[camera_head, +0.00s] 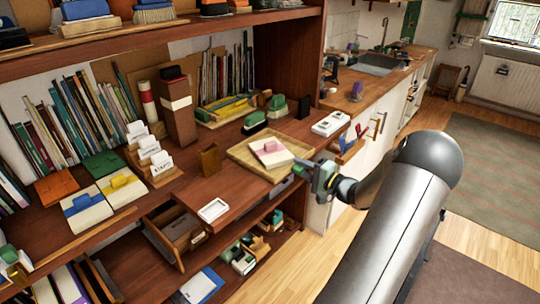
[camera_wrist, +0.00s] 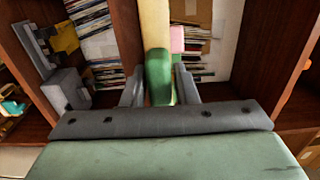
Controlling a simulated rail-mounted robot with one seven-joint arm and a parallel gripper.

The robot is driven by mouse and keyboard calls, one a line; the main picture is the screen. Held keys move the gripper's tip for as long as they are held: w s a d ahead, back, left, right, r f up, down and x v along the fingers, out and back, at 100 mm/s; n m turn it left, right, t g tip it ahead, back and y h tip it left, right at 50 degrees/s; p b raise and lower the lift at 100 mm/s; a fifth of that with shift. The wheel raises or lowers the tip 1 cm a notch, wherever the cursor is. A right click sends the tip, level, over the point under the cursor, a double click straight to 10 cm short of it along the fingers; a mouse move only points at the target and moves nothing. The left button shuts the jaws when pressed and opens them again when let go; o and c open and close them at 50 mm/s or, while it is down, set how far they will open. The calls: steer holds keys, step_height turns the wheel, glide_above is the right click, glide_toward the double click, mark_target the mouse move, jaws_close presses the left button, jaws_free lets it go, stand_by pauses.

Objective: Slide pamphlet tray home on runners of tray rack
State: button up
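A light wooden tray (camera_head: 240,154), which looks like the pamphlet tray, lies at the front edge of the wooden counter. A white block with a pink top (camera_head: 270,150) is on it. My gripper (camera_head: 318,180) is at the tray's right front corner in the head view. In the wrist view, my gripper's fingers (camera_wrist: 160,88) are on both sides of a green handle (camera_wrist: 158,75) and appear closed on it. The pale tray (camera_wrist: 154,22) runs away beyond the handle, with the pink piece (camera_wrist: 178,40) on it. I cannot make out the rack's runners.
A small brown box (camera_head: 210,158) and a white card holder (camera_head: 152,158) stand left of the tray. A black-and-green stamp (camera_head: 254,122) and a white device (camera_head: 329,124) are behind it. An open drawer (camera_head: 178,228) juts out below left. Floor to the right is clear.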

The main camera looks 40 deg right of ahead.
jaws_close()
steer(key=shift+r, duration=0.1)
steer(key=shift+r, duration=0.1)
steer(key=shift+r+p, duration=1.05)
steer(key=shift+r, duration=1.3)
